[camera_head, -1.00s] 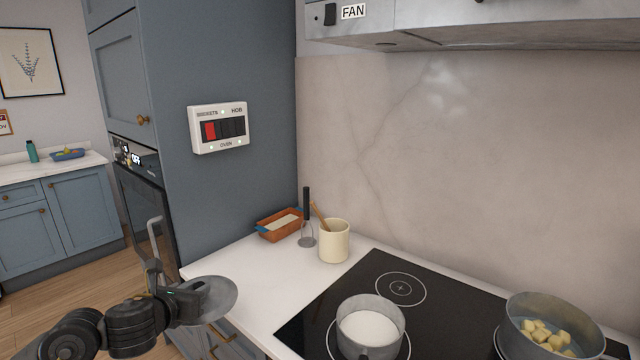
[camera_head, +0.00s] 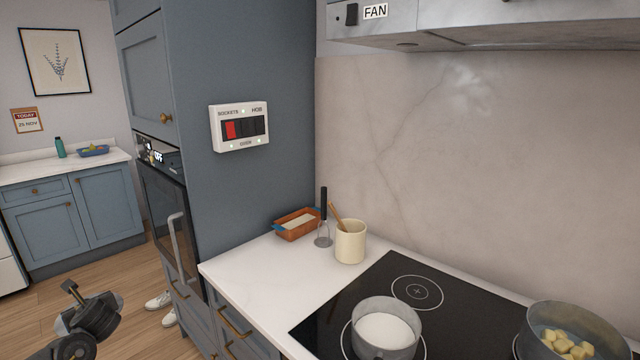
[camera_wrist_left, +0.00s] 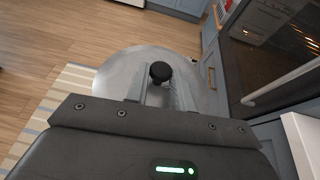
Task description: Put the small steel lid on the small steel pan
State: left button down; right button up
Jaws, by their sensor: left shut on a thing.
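My left gripper (camera_wrist_left: 157,92) is shut on the small steel lid (camera_wrist_left: 116,76), a round grey disc with a black knob (camera_wrist_left: 160,72). In the left wrist view the fingers lie on both sides of the knob, and the lid is above the floor. In the head view my left arm is at the lower left, away from the hob; the lid is not clear there. The small steel pan (camera_head: 408,338), holding something white, stands uncovered on the hob's front left ring. My right gripper is not in view.
A wider pan with yellow chunks (camera_head: 611,344) stands at the hob's right. A cream pot (camera_head: 350,244), masher (camera_head: 323,208) and terracotta dish (camera_head: 291,228) stand at the back of the white counter (camera_head: 256,285). White shoes (camera_head: 158,300) are on the floor beside the oven (camera_head: 160,222).

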aim_at(56, 327)
pick_arm(q)
jog(key=s+a, duration=0.1)
jog(key=s, duration=0.1)
jog(key=s+n+g+y, duration=0.1)
jog(key=s, duration=0.1)
jog(key=s+a+n+g, duration=0.1)
jog(key=s, duration=0.1)
jog(key=shift+s+a+y, duration=0.1)
jog(key=shift+a+y, duration=0.2)
jog(key=shift+a, duration=0.05)
jog(key=w+d+r+m+t+h, duration=0.2)
jog(key=d+r, duration=0.2)
jog(key=d, duration=0.4)
jog(key=w+d+r+m+t+h, duration=0.2)
jog(key=d+r, duration=0.1)
jog(key=d, duration=0.6)
jog(key=w+d+r+m+t+h, duration=0.15)
jog(key=d+r, duration=0.25)
jog(key=d, duration=0.4)
jog(key=s+d+r+m+h, duration=0.2)
jog(key=d, duration=0.5)
jog(key=s+d+r+m+t+h, duration=0.1)
jog(key=s+d+r+m+h, duration=0.1)
jog(key=d, duration=0.4)
jog(key=s+d+r+m+t+h, duration=0.1)
jog(key=s+d+r+m+h, duration=0.1)
jog(key=d, duration=0.5)
jog(key=shift+s+d+r+m+h, duration=0.3)
jog(key=shift+s+r+m+h, duration=0.15)
jog(key=shift+r+m, duration=0.3)
